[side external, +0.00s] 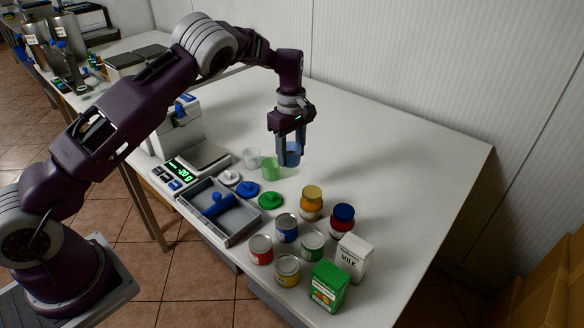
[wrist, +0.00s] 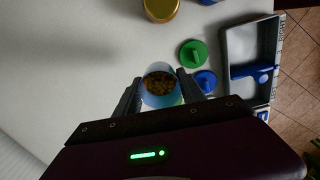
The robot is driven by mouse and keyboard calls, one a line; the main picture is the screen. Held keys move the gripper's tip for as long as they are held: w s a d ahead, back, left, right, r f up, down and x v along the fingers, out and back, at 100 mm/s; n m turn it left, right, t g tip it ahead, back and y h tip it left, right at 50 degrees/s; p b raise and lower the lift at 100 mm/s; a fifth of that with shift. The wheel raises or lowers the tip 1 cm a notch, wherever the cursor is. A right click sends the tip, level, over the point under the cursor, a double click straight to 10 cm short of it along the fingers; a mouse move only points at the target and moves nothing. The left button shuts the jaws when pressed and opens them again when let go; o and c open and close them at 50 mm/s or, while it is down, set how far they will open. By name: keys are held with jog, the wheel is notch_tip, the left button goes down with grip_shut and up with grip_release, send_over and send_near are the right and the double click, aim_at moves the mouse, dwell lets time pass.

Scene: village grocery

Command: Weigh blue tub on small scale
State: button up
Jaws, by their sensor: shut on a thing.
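The blue tub (side external: 292,154) is between the fingers of my gripper (side external: 290,152), which is shut on it. In the wrist view the tub (wrist: 159,86) is open at the top and holds brown contents, with a finger on either side. I cannot tell for sure whether its base is clear of the table. The small scale (side external: 205,158) is to the left of the tub. Its plate looks empty and its green display (side external: 183,176) seems to read -20 g.
A white tub (side external: 251,158) and a green tub (side external: 271,168) stand close left of the blue tub. White, blue (side external: 248,189) and green (side external: 271,200) lids lie in front. A grey tray (side external: 232,229) holds a blue tool. Several cans, jars and cartons stand nearer the front. The table's right side is clear.

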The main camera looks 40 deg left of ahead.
jog(key=s+a+r, duration=0.2)
jog(key=s+a, duration=0.1)
jog(key=a, duration=1)
jog(key=n, duration=0.1)
send_near(192, 168)
jog(key=w+a+r, duration=0.2)
jog(key=w+r, duration=0.1)
jog(key=w, duration=0.2)
jog(key=shift+w+a+f, duration=0.1)
jog(key=shift+w+f, duration=0.05)
jog(key=shift+f, duration=1.65)
jog(key=shift+w+f, duration=0.1)
jog(key=shift+f, duration=1.65)
jog(key=shift+f, duration=0.4)
jog(key=o, duration=1.4)
jog(key=shift+o, duration=0.6)
jog(key=shift+o, duration=1)
